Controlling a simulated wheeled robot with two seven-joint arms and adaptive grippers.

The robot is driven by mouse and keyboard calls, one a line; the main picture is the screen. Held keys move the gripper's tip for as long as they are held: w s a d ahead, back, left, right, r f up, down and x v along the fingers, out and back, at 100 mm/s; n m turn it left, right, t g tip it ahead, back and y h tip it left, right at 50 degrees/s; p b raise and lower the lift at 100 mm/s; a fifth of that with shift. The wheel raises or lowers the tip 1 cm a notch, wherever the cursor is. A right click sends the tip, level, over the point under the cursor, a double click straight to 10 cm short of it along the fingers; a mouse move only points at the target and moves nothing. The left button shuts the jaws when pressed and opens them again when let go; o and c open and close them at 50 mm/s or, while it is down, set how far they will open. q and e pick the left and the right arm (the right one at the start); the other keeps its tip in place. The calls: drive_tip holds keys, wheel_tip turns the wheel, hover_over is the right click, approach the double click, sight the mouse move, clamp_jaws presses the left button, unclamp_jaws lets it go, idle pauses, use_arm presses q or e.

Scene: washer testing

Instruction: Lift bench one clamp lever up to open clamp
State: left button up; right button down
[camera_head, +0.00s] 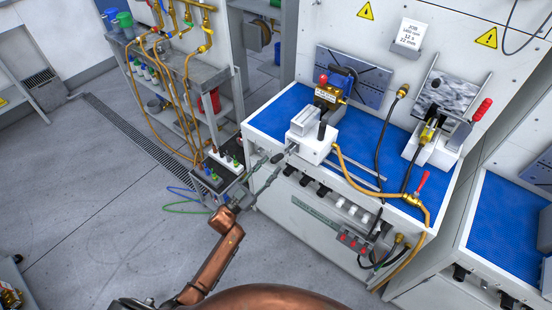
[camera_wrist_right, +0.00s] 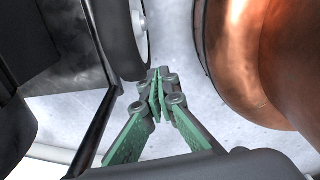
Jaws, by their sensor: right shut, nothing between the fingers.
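The bench with the blue mat (camera_head: 378,125) stands right of centre in the head view. At its right end a white fixture (camera_head: 436,151) carries a toggle clamp with a red-handled lever (camera_head: 482,110), which slants up to the right. A brass part (camera_head: 428,131) sits at this fixture. My left gripper (camera_head: 277,164) is at the bench's front left corner, its fingers apart and empty, well away from the red lever. My right gripper (camera_wrist_right: 157,84) shows in the right wrist view, with its green-padded fingers shut and empty above the grey floor.
A white block fixture (camera_head: 312,143) stands on the mat near my left gripper. A brass valve with a red handle (camera_head: 422,182) and hoses sit at the front right edge. A shelf cart (camera_head: 180,80) stands behind left. A second blue-topped bench (camera_head: 505,225) is at right.

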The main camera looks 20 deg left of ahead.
sight(276, 159)
use_arm(q)
drive_tip(key=shift+x, duration=2.15)
drive_tip(key=shift+c, duration=0.2)
clamp_jaws()
